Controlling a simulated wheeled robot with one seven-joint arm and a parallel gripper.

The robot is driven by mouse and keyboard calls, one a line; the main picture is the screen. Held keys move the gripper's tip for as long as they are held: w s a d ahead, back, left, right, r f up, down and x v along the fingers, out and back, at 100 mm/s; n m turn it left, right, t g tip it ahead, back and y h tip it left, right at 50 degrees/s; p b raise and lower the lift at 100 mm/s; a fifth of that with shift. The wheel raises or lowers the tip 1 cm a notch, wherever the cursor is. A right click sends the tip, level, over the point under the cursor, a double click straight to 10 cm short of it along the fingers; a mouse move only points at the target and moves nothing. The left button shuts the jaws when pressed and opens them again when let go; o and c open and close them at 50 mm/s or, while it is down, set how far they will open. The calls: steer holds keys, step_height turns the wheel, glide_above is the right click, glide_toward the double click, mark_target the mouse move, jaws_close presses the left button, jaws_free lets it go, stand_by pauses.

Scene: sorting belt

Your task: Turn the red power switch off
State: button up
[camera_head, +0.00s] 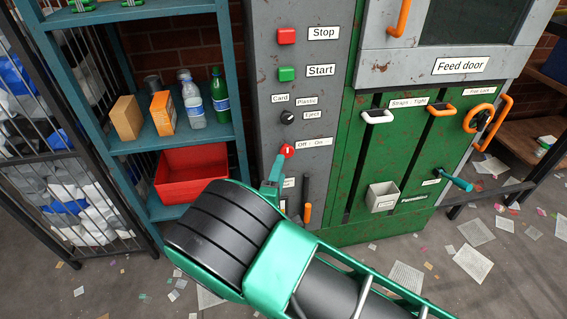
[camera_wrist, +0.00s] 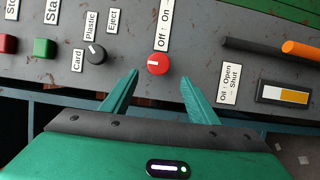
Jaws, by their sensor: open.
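The red power switch (camera_head: 287,150) is a round red knob with a white mark on the grey control panel, beside an "Off : On" label (camera_head: 314,142). It also shows in the wrist view (camera_wrist: 158,64), where the white mark lies across the knob. My gripper (camera_wrist: 160,90) is open, its two green fingers pointing at the panel on either side of the knob's line. In the head view my gripper (camera_head: 273,170) is just below the knob, and my arm hides the lower part of the panel. I cannot tell whether the fingertips touch the panel.
Above the switch are a black selector knob (camera_head: 288,117), a green Start button (camera_head: 286,74) and a red Stop button (camera_head: 286,36). A black and orange lever (camera_head: 307,212) is below. A teal shelf (camera_head: 233,90) with bottles and a red bin (camera_head: 190,176) stands left.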

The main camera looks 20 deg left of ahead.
steer(key=shift+s+d, duration=0.15)
steer(key=shift+s, duration=0.7)
steer(key=shift+s+d, duration=0.1)
steer(key=shift+s, duration=0.75)
